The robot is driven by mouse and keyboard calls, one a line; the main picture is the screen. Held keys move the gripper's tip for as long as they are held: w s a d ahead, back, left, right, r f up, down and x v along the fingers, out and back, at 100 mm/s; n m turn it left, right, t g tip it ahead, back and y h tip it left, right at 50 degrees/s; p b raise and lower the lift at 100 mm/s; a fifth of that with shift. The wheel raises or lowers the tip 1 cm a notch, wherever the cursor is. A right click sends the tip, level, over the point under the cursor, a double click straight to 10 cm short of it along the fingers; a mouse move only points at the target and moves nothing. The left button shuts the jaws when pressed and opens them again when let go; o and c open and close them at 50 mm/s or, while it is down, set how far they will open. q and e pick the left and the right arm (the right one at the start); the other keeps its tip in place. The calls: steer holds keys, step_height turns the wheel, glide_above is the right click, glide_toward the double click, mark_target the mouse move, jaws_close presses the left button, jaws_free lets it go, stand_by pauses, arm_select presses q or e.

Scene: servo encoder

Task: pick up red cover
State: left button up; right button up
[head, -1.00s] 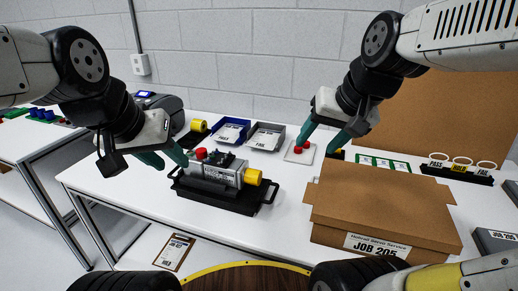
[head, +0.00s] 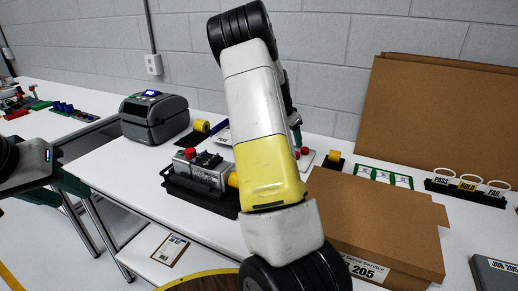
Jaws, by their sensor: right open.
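A red cover (head: 304,151) is on a small white plate (head: 308,160) right of the middle of the bench. Another red cap (head: 190,153) sits on the grey servo unit (head: 207,168), which rests in a black tray (head: 182,188). My right gripper (head: 297,136) is open, its teal fingers just above the red cover on the plate; my right arm hides much of it. I cannot tell whether it touches the cover.
A cardboard box (head: 375,215) labelled 205 stands right of my arm. A rack with PASS, HOLD and FAIL rings (head: 465,190) is at the right.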

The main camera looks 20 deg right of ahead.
steer(key=shift+w+d+f, duration=0.25)
steer(key=shift+w+f, duration=0.1)
steer(key=shift+f, duration=0.3)
steer(key=x, duration=0.6)
steer(key=shift+d+f, duration=0.2)
steer(key=shift+f, duration=0.15)
jaws_close()
